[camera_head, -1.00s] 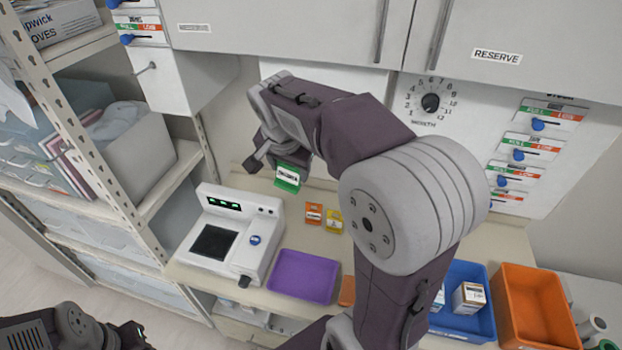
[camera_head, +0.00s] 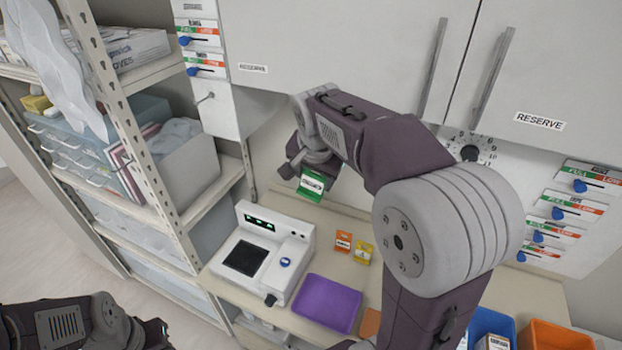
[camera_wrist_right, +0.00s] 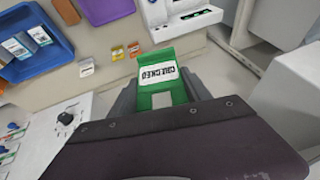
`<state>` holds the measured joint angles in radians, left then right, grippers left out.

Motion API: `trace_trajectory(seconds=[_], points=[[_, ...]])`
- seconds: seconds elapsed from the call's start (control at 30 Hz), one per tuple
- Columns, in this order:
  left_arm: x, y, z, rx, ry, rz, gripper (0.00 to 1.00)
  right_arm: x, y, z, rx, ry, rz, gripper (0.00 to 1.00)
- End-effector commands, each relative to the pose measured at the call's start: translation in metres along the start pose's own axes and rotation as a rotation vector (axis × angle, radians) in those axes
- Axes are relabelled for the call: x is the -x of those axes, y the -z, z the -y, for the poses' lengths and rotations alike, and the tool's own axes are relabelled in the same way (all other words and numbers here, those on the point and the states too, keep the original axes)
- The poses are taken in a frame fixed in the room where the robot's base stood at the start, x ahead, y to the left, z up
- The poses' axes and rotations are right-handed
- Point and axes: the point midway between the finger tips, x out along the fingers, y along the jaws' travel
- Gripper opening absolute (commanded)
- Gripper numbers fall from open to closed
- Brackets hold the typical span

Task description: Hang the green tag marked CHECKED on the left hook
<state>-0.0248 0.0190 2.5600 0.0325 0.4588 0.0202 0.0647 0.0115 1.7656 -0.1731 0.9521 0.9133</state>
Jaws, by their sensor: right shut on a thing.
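The green tag (camera_head: 312,186) has a white label and hangs from my right gripper (camera_head: 301,168) above the counter. In the right wrist view the label on the tag (camera_wrist_right: 157,75) reads CHECKED, and the gripper's fingers (camera_wrist_right: 160,94) are shut on it from both sides. A small metal hook (camera_head: 206,97) sticks out from the white panel at upper left. The tag is apart from this hook, lower and to its right. No second hook is visible. My left arm shows at the lower left; the state of its gripper (camera_head: 152,335) is unclear.
Below the tag stand a white device (camera_head: 262,253) with a dark screen and a purple tray (camera_head: 327,304). Small orange (camera_head: 343,241) and yellow (camera_head: 363,252) packets lie beside them. A shelf post (camera_head: 135,120) rises at left; grey cabinets (camera_head: 330,50) hang above.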

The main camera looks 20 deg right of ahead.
Motion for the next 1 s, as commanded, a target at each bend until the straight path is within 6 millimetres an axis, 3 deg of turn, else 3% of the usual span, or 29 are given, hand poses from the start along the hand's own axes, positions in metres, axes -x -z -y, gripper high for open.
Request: trace_trajectory(seconds=[0.73,1.0], points=[[0.02,0.002,0.0,0.0,0.0,0.0,0.36,-0.024,0.05,-0.001,0.0,-0.001,-0.001,0.17],[0.017,0.002,0.0,0.0,0.0,0.0,0.36,-0.037,0.056,-0.003,0.0,0.0,0.0,0.17]])
